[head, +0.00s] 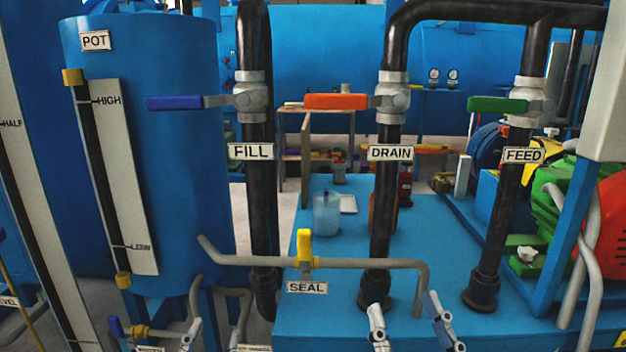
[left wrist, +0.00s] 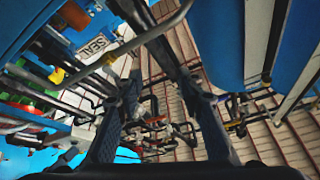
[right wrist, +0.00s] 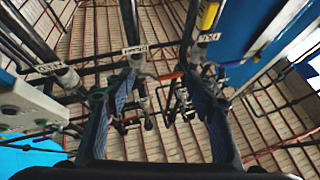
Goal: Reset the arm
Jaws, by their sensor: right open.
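My left gripper (head: 213,328) shows at the bottom edge of the head view, below the blue pot and left of the SEAL label. Its two fingers stand apart and hold nothing; they also show spread in the left wrist view (left wrist: 160,84). My right gripper (head: 406,310) is at the bottom of the head view, right of the SEAL label, in front of the blue bench. Its fingers are wide apart and empty, as in the right wrist view (right wrist: 158,80). Most of both arms is out of the head view.
The blue pot (head: 150,180) stands at left. FILL (head: 200,102), DRAIN (head: 335,101) and FEED (head: 497,104) handles lie sideways on black vertical pipes. The yellow SEAL handle (head: 304,247) stands upright on a grey pipe. A translucent beaker (head: 326,214) sits on the blue bench (head: 450,230).

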